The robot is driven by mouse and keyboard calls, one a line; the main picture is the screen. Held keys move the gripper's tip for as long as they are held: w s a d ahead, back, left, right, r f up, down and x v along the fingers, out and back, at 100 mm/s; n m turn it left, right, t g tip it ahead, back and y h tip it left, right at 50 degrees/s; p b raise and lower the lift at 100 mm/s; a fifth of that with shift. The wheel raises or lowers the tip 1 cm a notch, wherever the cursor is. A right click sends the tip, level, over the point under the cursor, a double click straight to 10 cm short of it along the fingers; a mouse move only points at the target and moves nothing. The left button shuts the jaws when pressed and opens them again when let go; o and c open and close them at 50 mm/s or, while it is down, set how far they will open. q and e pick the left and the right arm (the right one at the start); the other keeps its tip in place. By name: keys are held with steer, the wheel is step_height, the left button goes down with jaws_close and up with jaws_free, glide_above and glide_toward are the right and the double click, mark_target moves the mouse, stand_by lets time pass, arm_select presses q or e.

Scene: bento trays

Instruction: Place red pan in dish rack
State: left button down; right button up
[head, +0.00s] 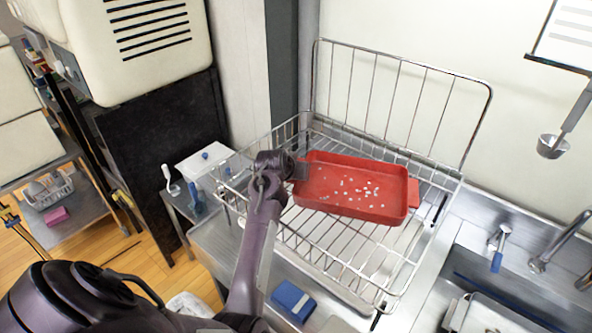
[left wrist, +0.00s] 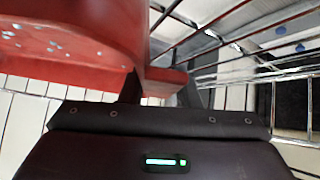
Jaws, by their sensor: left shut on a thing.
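The red pan (head: 351,209) is a shallow rectangular tray with small pale flecks on its floor, and a handle at each short end. It is over the wire dish rack (head: 337,266), inside the rack's outline, roughly level; I cannot tell whether it touches the wires. My left gripper (head: 298,171) is at the pan's left end, shut on its handle. In the left wrist view the red pan (left wrist: 100,38) fills the upper left, and its handle meets the fingers (left wrist: 158,90). The far finger is partly hidden. My right gripper is not in view.
The rack has a tall wire back (head: 400,95) against the wall. A sink with a faucet (head: 545,262) lies to the right. A blue sponge (head: 292,300) lies on the counter in front. A ladle (head: 553,147) hangs at the right.

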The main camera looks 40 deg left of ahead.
arm_select(q)
steer(key=c, duration=1.4)
jaws_free()
steer(key=o, duration=0.3)
steer(key=b+v, duration=0.2)
steer(key=v, duration=1)
steer(key=shift+b, duration=0.35)
steer(key=shift+s, duration=0.1)
